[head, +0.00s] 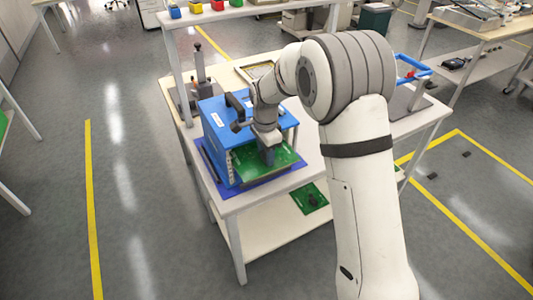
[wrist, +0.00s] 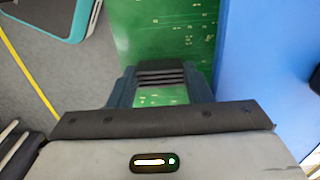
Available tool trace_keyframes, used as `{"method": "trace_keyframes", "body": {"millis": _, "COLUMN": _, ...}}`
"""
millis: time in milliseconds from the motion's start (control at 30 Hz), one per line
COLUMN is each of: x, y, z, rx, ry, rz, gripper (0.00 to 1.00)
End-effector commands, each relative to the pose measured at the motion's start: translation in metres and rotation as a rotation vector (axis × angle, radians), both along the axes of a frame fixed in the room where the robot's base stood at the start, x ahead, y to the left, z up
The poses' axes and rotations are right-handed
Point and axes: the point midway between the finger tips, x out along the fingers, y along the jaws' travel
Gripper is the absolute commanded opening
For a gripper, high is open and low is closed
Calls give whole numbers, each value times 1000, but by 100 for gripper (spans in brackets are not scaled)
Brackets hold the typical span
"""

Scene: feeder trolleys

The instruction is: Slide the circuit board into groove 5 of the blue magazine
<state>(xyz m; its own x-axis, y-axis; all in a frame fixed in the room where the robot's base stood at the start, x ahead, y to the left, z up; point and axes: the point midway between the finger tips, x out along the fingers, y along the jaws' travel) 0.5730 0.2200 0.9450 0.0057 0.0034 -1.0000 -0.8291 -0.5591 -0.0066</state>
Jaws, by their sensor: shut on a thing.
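The blue magazine (head: 219,135) stands on the white trolley top, its front side facing the near edge. The green circuit board (head: 285,158) lies roughly flat at that front side, and also shows in the wrist view (wrist: 185,25). My gripper (head: 267,158) is shut on the board from above; its dark fingers show in the wrist view (wrist: 160,80). A blue wall, apparently the magazine's (wrist: 265,70), rises right beside the board in the wrist view. Whether the board's edge is inside a groove, and which one, I cannot tell; the grooves are mostly hidden.
A blue mat (head: 212,172) lies under the magazine. Another green board (head: 309,198) lies on the trolley's lower shelf. A raised shelf with small coloured bins (head: 196,7) stands behind. A blue-handled frame (head: 412,68) is at the trolley's right end.

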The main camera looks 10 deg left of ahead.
Motion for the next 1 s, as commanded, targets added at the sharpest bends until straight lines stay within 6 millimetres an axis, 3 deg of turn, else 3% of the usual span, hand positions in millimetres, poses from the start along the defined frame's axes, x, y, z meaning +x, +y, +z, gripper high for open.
{"method": "trace_keyframes", "body": {"millis": 800, "x": 0, "y": 1, "z": -4, "rx": 1, "ry": -2, "rz": 1, "gripper": 7}}
{"method": "trace_keyframes", "body": {"millis": 833, "x": 0, "y": 1, "z": -3, "rx": 1, "ry": -2, "rz": 1, "gripper": 47}}
{"method": "trace_keyframes", "body": {"millis": 1000, "x": 0, "y": 1, "z": -4, "rx": 1, "ry": -2, "rz": 1, "gripper": 61}}
